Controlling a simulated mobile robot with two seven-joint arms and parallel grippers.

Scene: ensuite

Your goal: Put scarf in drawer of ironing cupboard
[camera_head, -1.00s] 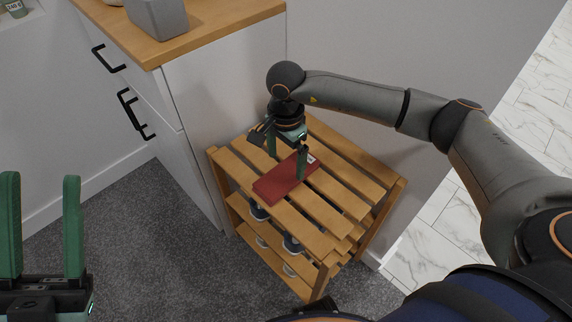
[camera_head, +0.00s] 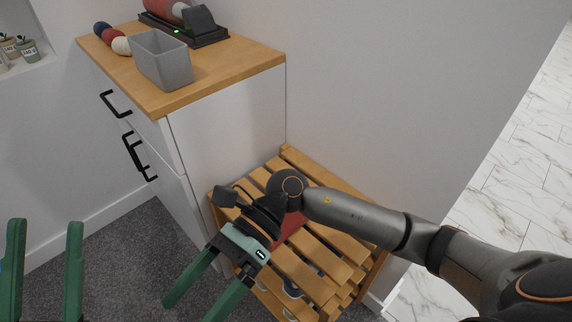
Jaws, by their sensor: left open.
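The red folded scarf (camera_head: 290,229) lies on the slatted wooden rack (camera_head: 338,241), mostly hidden behind my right gripper. My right gripper (camera_head: 187,311) is in front of the rack, its two green fingers spread apart, pointing down and left, with nothing between them. My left gripper (camera_head: 45,224) is at the lower left, open and empty, fingers pointing up. The white cupboard (camera_head: 222,130) with a wooden top stands left of the rack. Its front has black handles, an upper one (camera_head: 115,104) and lower ones (camera_head: 137,157); its fronts look shut.
On the cupboard top are a grey bin (camera_head: 161,62), several small balls (camera_head: 121,46) and a dark device (camera_head: 186,24) by the wall. Shoes (camera_head: 292,288) stand on the rack's lower shelf. Grey carpet (camera_head: 118,255) is free in front of the cupboard.

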